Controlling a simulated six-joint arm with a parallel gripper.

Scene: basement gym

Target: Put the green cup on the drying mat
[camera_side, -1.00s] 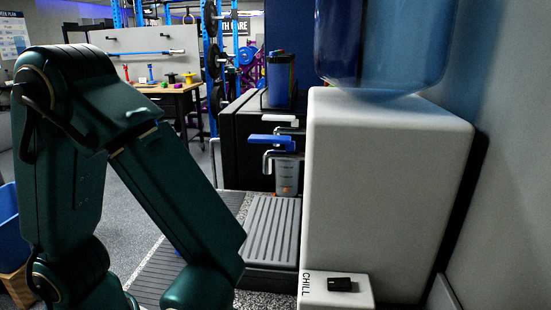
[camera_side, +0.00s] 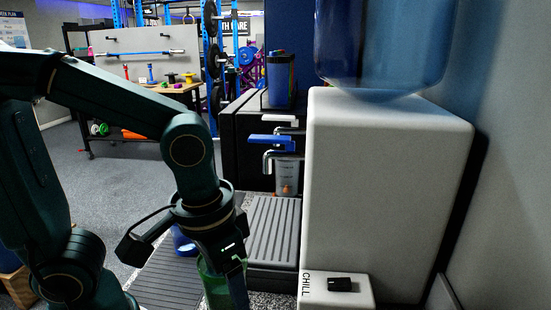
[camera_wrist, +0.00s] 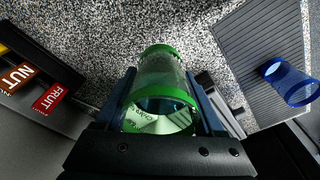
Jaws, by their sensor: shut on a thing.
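The green cup is clear with green bands; it shows in the side view (camera_side: 214,287) at the bottom edge and in the wrist view (camera_wrist: 160,78). My gripper (camera_side: 226,272) is shut on the cup, with a finger on each side of it in the wrist view. The cup's lower part is cut off in the side view. The drying mat (camera_side: 168,283) is a dark ribbed mat left of the cup in the side view, and it fills the upper right of the wrist view (camera_wrist: 240,62). A blue cup (camera_wrist: 290,83) rests on it, partly hidden by my arm in the side view (camera_side: 182,243).
A grey ribbed tray (camera_side: 272,228) sits below the taps, beside the large white water dispenser (camera_side: 385,190). A small black item (camera_side: 339,284) lies on the ledge marked CHILL. Boxes marked NUT (camera_wrist: 17,77) and FRUIT (camera_wrist: 49,99) are at left in the wrist view. Speckled counter is bare around the mat.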

